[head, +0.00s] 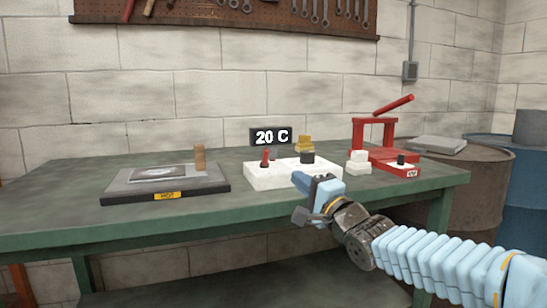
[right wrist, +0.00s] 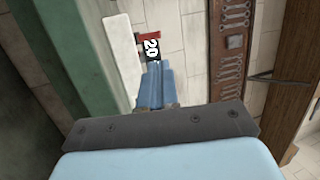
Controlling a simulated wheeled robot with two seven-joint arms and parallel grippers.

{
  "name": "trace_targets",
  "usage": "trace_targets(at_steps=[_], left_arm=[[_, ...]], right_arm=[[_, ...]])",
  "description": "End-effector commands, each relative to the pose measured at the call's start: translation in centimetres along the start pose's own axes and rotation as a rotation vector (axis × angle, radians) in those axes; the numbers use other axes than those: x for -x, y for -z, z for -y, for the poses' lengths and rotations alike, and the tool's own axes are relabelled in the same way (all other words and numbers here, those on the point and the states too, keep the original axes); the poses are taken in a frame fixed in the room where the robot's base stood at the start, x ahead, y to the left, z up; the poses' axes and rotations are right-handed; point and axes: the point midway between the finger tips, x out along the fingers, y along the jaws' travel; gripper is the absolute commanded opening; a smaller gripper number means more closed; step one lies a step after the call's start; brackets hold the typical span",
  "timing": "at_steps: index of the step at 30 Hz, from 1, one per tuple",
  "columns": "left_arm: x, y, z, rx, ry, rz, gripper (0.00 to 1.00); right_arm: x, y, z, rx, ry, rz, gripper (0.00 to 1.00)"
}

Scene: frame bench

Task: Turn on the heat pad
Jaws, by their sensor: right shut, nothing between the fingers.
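The heat pad (head: 120,188) is a dark slab with a yellow HOT label at the left of the bench. A grey plate lies on it. A white control box (head: 262,178) stands mid-bench, with a red switch (head: 265,158) and a black knob (head: 307,157). A display (head: 270,136) behind it reads 20 C. My right gripper (head: 318,186) is shut and empty, in front of the box's right part and partly hiding it. In the right wrist view the shut fingers (right wrist: 155,82) point towards the display (right wrist: 152,47), beside the white box (right wrist: 118,60). My left gripper is not in view.
A brown cylinder (head: 200,158) stands by the pad's right end. Barrels stand at right.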

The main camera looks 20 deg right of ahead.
Motion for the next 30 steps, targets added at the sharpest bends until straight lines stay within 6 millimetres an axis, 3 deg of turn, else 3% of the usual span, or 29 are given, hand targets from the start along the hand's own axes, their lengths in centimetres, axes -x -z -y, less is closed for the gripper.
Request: trace_targets(at_steps=[15, 21, 30], left_arm=[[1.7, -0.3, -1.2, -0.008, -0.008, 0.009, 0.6], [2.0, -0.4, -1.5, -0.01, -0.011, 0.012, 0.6], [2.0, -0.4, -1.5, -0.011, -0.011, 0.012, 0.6]], right_arm=[[-10.3, -0.1, 0.1, -0.001, -0.002, 0.001, 0.0], [-12.2, 0.0, 0.0, 0.0, -0.001, 0.0, 0.0], [-12.4, 0.0, 0.0, 0.001, -0.001, 0.0, 0.0]])
